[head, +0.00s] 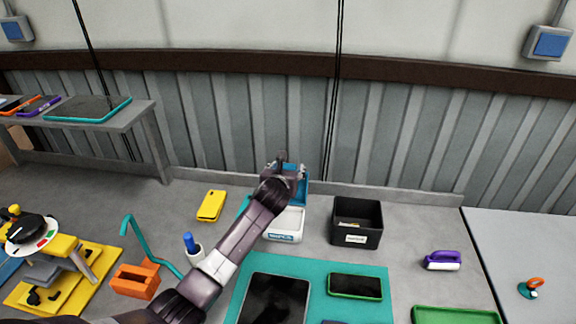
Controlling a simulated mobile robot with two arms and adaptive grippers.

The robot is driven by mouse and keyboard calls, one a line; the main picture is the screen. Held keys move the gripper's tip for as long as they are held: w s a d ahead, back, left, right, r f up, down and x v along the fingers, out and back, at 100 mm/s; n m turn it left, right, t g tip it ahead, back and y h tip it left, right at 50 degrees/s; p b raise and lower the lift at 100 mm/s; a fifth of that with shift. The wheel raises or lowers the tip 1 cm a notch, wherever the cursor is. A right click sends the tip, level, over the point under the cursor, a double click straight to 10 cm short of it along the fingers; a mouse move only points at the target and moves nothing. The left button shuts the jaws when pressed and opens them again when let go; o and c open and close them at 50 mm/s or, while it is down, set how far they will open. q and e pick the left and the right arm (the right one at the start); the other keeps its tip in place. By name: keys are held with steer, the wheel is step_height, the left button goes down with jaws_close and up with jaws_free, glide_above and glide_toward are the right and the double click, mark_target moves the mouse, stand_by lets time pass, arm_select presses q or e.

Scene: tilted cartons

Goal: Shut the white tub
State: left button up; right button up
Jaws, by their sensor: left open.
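The white tub (285,222) stands on the grey worktop near its middle, with a label on its front. Its blue lid (303,190) stands raised at the tub's back edge, so the tub is open. My left arm reaches in from the lower left and covers the tub's left side. My left gripper (282,162) is open at the top of the raised lid and hides part of it. I cannot tell whether it touches the lid. My right gripper is not in view.
A black bin (357,222) stands close to the tub's right. A teal mat (311,309) with a tablet (274,299) and a green-edged phone (355,286) lies in front. A yellow phone (211,205) and an orange holder (135,281) are to the left. The corrugated wall is behind.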

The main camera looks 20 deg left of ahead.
arm_select(q)
steer(key=shift+x, duration=0.9)
steer(key=shift+w, duration=0.1)
jaws_close()
